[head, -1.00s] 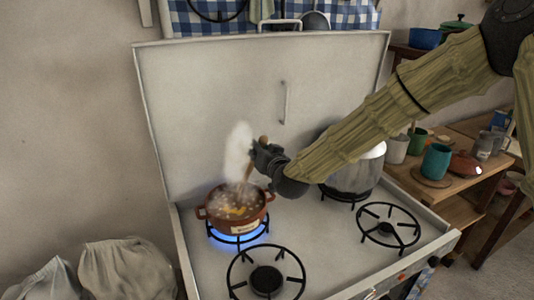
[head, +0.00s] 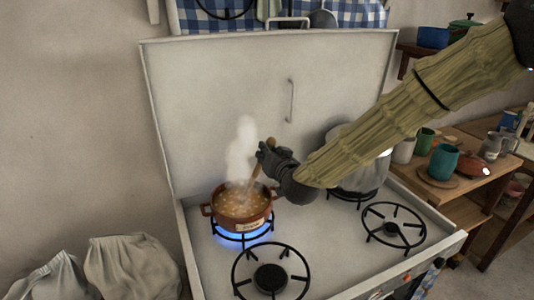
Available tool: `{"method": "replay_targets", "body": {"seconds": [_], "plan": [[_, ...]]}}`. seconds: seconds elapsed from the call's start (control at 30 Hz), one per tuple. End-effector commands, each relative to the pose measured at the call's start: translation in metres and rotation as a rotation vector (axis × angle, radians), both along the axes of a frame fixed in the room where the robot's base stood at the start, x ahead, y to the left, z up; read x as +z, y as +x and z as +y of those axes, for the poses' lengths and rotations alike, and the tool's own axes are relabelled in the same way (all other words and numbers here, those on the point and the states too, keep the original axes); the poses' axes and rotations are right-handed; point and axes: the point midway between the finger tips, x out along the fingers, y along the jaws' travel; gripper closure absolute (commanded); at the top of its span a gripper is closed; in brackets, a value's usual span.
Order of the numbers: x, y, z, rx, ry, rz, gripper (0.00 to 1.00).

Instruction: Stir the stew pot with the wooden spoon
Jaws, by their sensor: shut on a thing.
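The stew pot (head: 227,222) is a small reddish-brown pot with side handles and a pale label on its front. It stands on a lit burner at the back left of the stove, blue flame under it. Orange-brown stew with lighter bits fills it, and steam rises. My gripper (head: 266,158) is above the pot's right rear side, shut on the wooden spoon (head: 256,172). The spoon leans, its top poking out above my fingers. Its lower end goes down toward the stew, where steam and stew hide the tip.
A large metal pot (head: 343,138) stands on the back right burner, partly behind my arm. The front burner (head: 270,278) and right burner (head: 391,229) are empty. The raised stove lid (head: 220,90) stands behind. A side table (head: 478,182) with cups is at right.

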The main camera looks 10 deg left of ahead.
Motion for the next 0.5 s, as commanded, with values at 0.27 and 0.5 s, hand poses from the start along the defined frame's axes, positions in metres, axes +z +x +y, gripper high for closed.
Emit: {"method": "replay_targets", "body": {"seconds": [0.27,0.5], "plan": [[0.014,0.001,-0.005,0.000,0.000,-0.001,1.00],[0.025,0.001,-0.010,0.000,0.000,0.000,1.00]]}}
